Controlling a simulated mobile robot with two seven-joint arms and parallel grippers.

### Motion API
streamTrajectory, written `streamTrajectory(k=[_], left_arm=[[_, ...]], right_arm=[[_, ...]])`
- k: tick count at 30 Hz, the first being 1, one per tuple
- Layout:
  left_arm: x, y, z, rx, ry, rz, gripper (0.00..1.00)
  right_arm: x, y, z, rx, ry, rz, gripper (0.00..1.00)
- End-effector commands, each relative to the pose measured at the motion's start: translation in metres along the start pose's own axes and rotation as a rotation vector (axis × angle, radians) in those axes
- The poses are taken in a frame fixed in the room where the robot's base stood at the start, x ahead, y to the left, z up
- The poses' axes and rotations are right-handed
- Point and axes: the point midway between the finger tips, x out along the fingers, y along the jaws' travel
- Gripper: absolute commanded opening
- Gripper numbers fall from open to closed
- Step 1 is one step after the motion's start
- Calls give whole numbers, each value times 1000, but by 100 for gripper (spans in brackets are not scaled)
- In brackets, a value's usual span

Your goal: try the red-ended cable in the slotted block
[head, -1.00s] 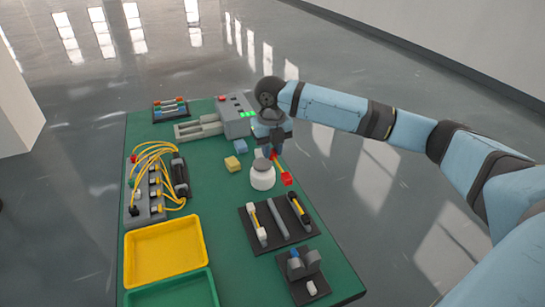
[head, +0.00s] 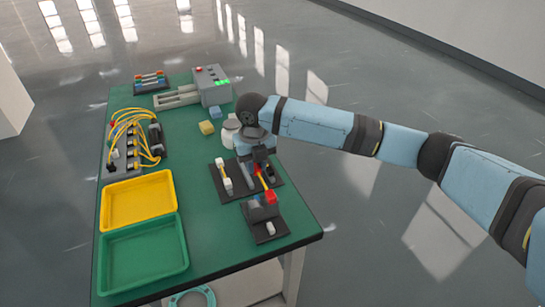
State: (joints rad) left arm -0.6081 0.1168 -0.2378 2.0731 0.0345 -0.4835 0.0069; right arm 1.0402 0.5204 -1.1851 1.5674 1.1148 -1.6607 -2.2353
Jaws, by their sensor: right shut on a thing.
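My right gripper (head: 258,165) is shut on the red-ended cable (head: 265,186), a short yellow cable with red ends. It holds the cable tilted, with one red end (head: 271,198) toward the front. That end is at the back edge of the slotted block (head: 262,212), which has grey uprights on a dark base (head: 268,236). I cannot tell whether the end touches the block or hovers above it. The gripper and wrist hide part of the cable. My left gripper is not in view.
A dark rack (head: 238,198) with a white-ended cable (head: 223,176) lies beneath the gripper. Behind it is a white jar (head: 229,138). Yellow (head: 138,200) and green (head: 143,255) trays are at left. A grey machine (head: 213,88) stands at the back.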

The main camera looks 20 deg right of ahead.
Motion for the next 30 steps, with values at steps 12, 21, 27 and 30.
streamTrajectory(k=[12,21,27,30], left_arm=[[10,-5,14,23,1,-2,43],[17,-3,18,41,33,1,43],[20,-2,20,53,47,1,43],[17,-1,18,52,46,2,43]], right_arm=[[18,3,0,-5,-1,-1,0],[43,3,0,-4,-1,-1,0],[56,3,0,-4,-1,-2,0],[61,3,0,-4,0,0,0]])
